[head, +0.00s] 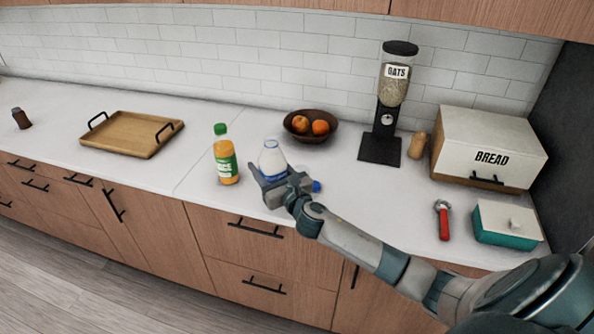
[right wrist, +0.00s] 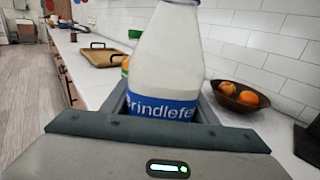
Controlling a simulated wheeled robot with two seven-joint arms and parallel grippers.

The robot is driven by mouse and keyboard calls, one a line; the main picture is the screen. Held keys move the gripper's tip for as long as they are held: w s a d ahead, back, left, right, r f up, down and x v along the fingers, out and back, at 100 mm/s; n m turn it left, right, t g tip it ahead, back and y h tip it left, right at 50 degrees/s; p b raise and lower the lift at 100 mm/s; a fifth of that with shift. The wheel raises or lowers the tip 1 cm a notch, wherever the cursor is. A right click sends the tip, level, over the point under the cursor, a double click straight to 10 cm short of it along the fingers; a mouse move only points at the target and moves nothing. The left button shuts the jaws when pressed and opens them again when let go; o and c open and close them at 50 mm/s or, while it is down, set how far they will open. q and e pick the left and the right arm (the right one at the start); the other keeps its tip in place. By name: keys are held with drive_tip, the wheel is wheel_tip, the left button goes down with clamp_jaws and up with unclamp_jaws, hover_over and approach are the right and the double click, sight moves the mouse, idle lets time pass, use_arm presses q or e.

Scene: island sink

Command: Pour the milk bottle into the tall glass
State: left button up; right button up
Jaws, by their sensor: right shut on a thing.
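The milk bottle (head: 272,160) is white with a blue label and stands upright near the front of the white counter, without a visible cap. In the right wrist view the milk bottle (right wrist: 168,60) rises between the fingers, and part of its label reads "rindlefe". My right gripper (head: 272,182) is shut on the milk bottle around its lower part, which hides its base. I cannot tell whether the bottle touches the counter. No tall glass shows in either view. My left gripper is not in view.
An orange juice bottle (head: 227,163) stands close left of the milk bottle. A small blue object (head: 316,186) lies partly hidden behind my right gripper. A fruit bowl (head: 311,138), an oats dispenser (head: 380,149) and a bread box (head: 486,150) stand behind. A wooden tray (head: 112,148) lies left.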

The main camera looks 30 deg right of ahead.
drive_tip(key=shift+m, duration=0.4)
